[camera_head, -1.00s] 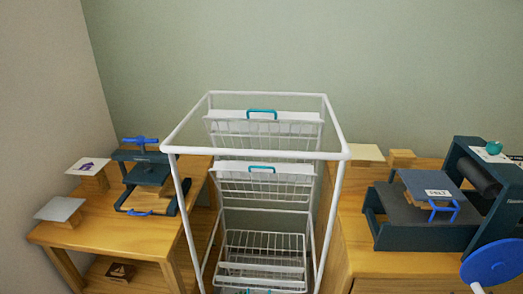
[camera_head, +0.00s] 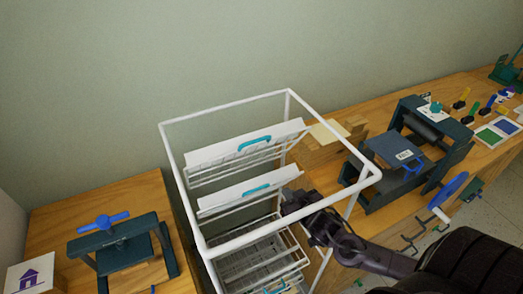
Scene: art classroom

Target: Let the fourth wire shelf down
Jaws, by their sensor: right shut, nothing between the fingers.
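The white wire rack (camera_head: 225,245) stands in the middle. A lower wire shelf (camera_head: 245,262) lies flat, and another teal handle shows at the bottom edge. I cannot tell which shelf is the fourth. My right gripper (camera_head: 291,204) is shut and empty at the rack's right side, near the right end of the second panel. Whether it touches is unclear. My left gripper is not in view.
A small blue-handled press (camera_head: 118,245) stands on the left table (camera_head: 60,210). A larger press (camera_head: 420,140) with a blue wheel (camera_head: 447,190) is on the right bench, beyond my right arm. The rack's top frame and posts are close around my gripper.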

